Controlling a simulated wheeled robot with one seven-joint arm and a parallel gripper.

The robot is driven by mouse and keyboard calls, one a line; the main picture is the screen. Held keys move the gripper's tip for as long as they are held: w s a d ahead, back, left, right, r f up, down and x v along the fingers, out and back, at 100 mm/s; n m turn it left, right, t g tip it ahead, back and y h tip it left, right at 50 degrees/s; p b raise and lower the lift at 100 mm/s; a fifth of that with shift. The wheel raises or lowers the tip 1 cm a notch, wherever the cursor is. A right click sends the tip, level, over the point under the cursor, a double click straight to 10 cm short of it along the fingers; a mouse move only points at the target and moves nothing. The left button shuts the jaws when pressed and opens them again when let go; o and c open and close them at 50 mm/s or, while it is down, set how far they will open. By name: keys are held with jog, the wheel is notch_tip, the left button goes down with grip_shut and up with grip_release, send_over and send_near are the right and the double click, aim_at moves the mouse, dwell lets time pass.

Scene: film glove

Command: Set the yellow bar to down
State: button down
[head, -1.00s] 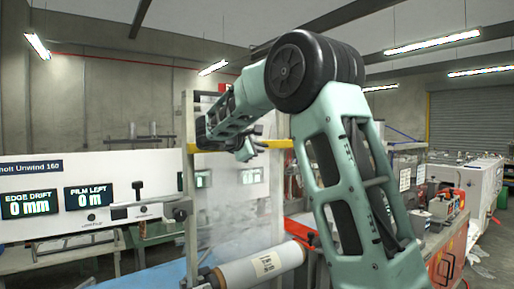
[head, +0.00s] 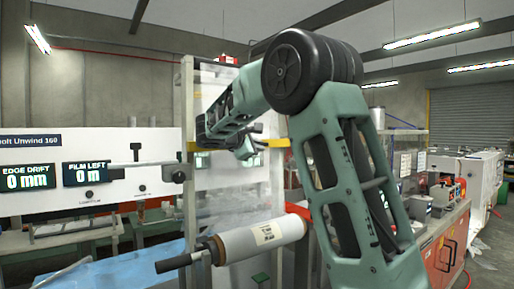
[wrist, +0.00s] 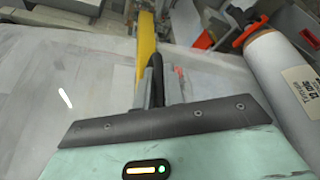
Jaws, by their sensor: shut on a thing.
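The yellow bar (head: 275,143) runs level across the tall clear-panelled frame, below the frame's top and above the film roll. My gripper (head: 246,150) is at the bar's middle, shut on it. My forearm covers part of the bar in the head view. In the wrist view the bar (wrist: 147,45) runs away from my gripper (wrist: 154,85), whose dark fingers close around it. The exact contact is partly hidden by the fingers and the gripper's dark edge.
A white film roll (head: 262,238) on a black-ended shaft lies below the bar, near the frame. The frame's left post (head: 188,110) stands beside my forearm. A white panel with displays (head: 90,172) is at left. An orange cabinet (head: 447,255) stands at right.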

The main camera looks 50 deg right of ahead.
jog(key=shift+f, duration=0.4)
jog(key=c, duration=1.5)
grip_release()
jog(key=shift+r, duration=0.1)
jog(key=b+v, duration=0.3)
jog(key=v, duration=1.4)
jog(key=shift+s+a+r, duration=0.1)
jog(key=shift+a+r, duration=0.1)
